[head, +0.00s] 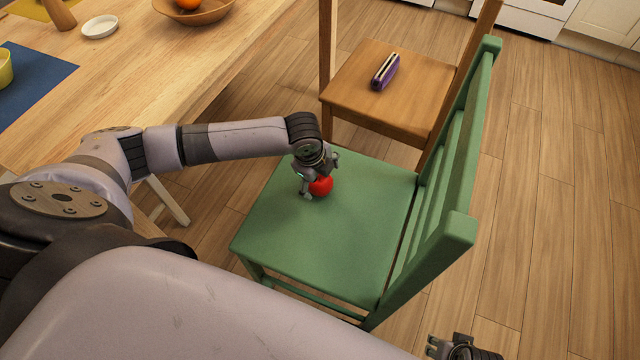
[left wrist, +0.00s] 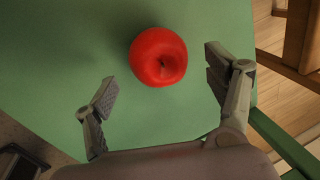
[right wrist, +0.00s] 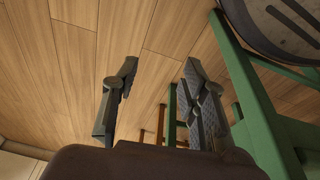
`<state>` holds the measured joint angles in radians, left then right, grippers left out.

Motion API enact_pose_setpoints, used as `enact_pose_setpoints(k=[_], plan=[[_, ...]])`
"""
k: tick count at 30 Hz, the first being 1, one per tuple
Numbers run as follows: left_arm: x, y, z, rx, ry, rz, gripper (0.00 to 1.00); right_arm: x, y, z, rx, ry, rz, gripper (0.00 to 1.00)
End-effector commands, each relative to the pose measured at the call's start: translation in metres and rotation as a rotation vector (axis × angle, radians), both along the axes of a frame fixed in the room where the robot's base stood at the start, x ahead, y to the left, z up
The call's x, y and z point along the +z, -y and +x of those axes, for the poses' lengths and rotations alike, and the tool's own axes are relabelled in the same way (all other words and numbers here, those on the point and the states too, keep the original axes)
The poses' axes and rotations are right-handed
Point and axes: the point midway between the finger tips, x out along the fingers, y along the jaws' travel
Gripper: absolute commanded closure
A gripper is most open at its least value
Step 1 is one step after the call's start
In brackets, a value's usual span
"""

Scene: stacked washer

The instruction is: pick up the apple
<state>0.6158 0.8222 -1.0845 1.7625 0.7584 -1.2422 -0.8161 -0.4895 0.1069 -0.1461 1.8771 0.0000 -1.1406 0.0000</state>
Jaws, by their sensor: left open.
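A red apple (head: 321,186) sits on the seat of a green chair (head: 330,250). My left gripper (head: 318,184) is just above the seat, at the apple, and partly covers it in the head view. In the left wrist view the apple (left wrist: 158,56) lies ahead of the open fingers (left wrist: 160,88), between their lines and nearer the top edge, with green seat around it. Nothing is held. My right gripper (head: 462,350) is at the bottom right of the head view, apart from the chair. In the right wrist view its fingers (right wrist: 158,85) stand apart and empty.
The green backrest (head: 450,160) rises right of the seat. A wooden chair (head: 385,95) holding a purple case (head: 385,71) stands behind. A wooden table (head: 180,75) at left holds a fruit bowl (head: 195,12) and a small white dish (head: 100,27). Floor (head: 560,200) at right is clear.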

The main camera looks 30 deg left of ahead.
Motion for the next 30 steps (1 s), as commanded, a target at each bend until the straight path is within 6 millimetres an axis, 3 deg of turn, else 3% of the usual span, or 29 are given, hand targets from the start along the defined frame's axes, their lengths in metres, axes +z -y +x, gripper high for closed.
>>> enact_pose_setpoints(k=[6,12,21,30], plan=[[-0.028,0.003,0.004,0.0,-0.001,-0.001,0.22,0.032,0.0,0.006,-0.003,0.023,0.002,0.6],[-0.044,0.003,0.008,0.0,-0.001,-0.001,0.22,0.055,0.001,0.006,-0.005,0.032,0.002,0.6],[-0.045,0.003,0.009,-0.001,0.0,0.0,0.23,0.059,0.001,0.005,-0.005,0.032,0.001,0.6],[-0.045,0.003,0.009,-0.001,0.0,0.0,0.43,0.059,0.001,0.006,-0.005,0.032,0.001,0.6]])
